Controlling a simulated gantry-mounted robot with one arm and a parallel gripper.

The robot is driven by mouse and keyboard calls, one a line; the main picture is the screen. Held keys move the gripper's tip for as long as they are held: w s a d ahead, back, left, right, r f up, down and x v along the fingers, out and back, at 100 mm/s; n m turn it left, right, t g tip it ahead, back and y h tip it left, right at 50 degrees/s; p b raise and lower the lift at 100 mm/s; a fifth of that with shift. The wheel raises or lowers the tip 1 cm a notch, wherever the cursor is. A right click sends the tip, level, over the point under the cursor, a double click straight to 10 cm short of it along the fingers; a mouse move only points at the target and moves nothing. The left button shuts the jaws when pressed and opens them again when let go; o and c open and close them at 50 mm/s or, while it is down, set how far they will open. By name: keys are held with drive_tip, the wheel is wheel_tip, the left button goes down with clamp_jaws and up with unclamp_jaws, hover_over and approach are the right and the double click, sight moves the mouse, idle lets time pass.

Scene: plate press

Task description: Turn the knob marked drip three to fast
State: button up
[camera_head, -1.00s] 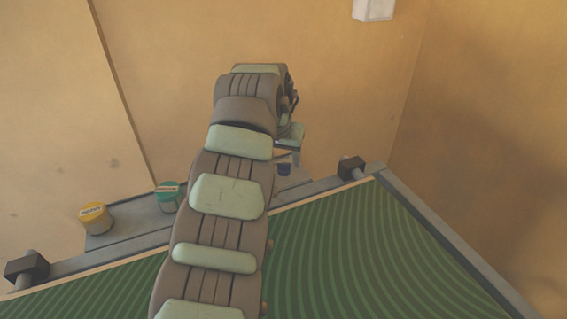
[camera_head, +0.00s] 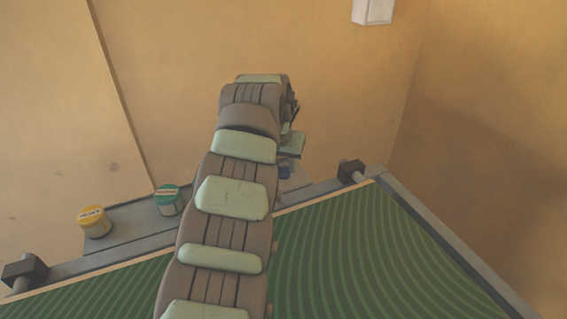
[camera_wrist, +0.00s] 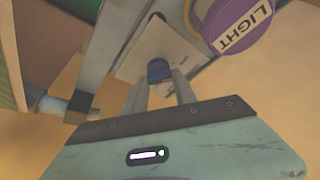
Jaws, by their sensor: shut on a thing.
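A small blue knob (camera_wrist: 159,70) stands on a pale plate between the fingertips of my gripper (camera_wrist: 160,82) in the wrist view. The fingers are shut on its sides. In the head view the blue knob (camera_head: 284,173) shows just under my gripper (camera_head: 287,163), partly hidden by it. I see no readable marking on this knob, and its pointer or scale cannot be made out.
A yellow-topped pot (camera_head: 94,221) and a teal-topped pot (camera_head: 167,199) stand on the grey ledge (camera_head: 128,226) at left. A purple-topped pot marked LIGHT (camera_wrist: 235,20) is near my gripper. The green ribbed bed (camera_head: 370,255) lies in front.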

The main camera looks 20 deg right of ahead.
clamp_jaws()
drive_tip(key=shift+r+m+p, duration=0.15)
drive_tip(key=shift+m+p, duration=0.15)
drive_tip(key=shift+p, duration=0.25)
drive_tip(key=m+g+h+p, duration=0.1)
drive_tip(key=m+p, duration=0.1)
drive_tip(key=p, duration=0.2)
drive_tip(key=shift+r+p, duration=0.2)
drive_tip(key=shift+p, duration=0.15)
drive_tip(key=shift+m+p, duration=0.7)
drive_tip(key=shift+p, duration=0.05)
drive_tip(key=shift+f+m+g+p, duration=0.25)
drive_tip(key=shift+m+g+p, duration=0.15)
drive_tip(key=shift+m+p, duration=0.5)
drive_tip(key=shift+w+r+m+g+h+p, duration=0.1)
drive_tip(key=shift+m+g+h+p, duration=0.2)
drive_tip(key=shift+m+p, duration=0.65)
drive_tip(key=shift+p, duration=0.5)
